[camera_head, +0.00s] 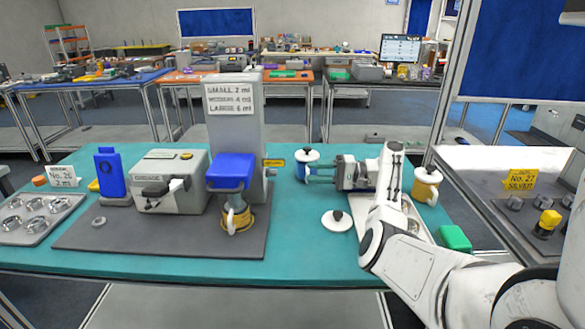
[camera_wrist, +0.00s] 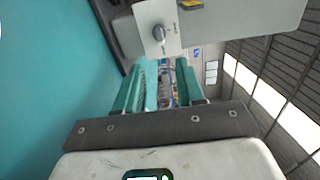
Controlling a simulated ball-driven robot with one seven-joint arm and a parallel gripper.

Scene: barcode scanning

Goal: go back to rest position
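My gripper (camera_head: 318,172) is over the right half of the teal table, its fingers pointing left. Its two teal fingers show in the wrist view (camera_wrist: 160,82) with a gap between them and nothing held. My white arm reaches in from the lower right. A white round lid with a dark knob (camera_head: 336,220) lies on the table below the gripper.
A grey machine (camera_head: 235,120) with a blue part (camera_head: 230,172) stands left on a dark mat (camera_head: 150,238). A metal tray (camera_head: 38,222) is far left. The table's front middle is clear.

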